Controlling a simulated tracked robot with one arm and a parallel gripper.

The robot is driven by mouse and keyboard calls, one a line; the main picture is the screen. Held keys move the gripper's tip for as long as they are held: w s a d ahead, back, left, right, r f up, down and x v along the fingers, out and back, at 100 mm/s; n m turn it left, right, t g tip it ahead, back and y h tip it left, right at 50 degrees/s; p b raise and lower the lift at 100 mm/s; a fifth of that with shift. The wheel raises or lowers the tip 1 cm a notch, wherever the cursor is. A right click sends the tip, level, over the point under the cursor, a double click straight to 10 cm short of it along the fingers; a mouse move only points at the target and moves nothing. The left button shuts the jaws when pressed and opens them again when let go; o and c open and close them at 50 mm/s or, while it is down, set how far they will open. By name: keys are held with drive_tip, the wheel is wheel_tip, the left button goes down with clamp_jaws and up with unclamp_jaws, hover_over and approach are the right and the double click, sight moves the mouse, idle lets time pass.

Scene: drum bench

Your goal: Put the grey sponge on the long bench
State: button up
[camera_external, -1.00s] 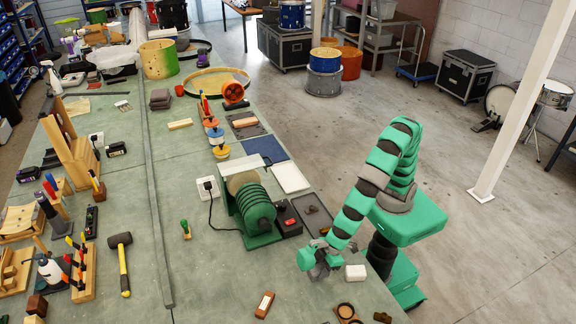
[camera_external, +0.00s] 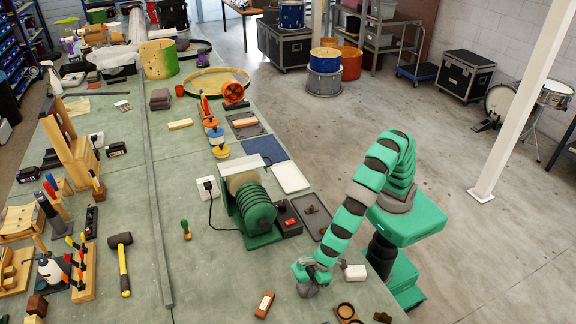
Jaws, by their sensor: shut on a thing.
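My gripper (camera_external: 306,288) is low over the near right part of the long green-topped bench (camera_external: 215,285). It is shut on a small grey thing, which I take to be the grey sponge (camera_external: 308,291). The jaws cover most of it, and its grey is close to that of the fingers. I cannot tell whether it touches the bench top.
A green ribbed machine (camera_external: 254,205) and a dark tray (camera_external: 313,216) stand behind.

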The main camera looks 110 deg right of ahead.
drive_tip(key=o, duration=1)
drive_tip(key=shift+f, duration=0.1)
drive_tip(key=v, duration=1.2)
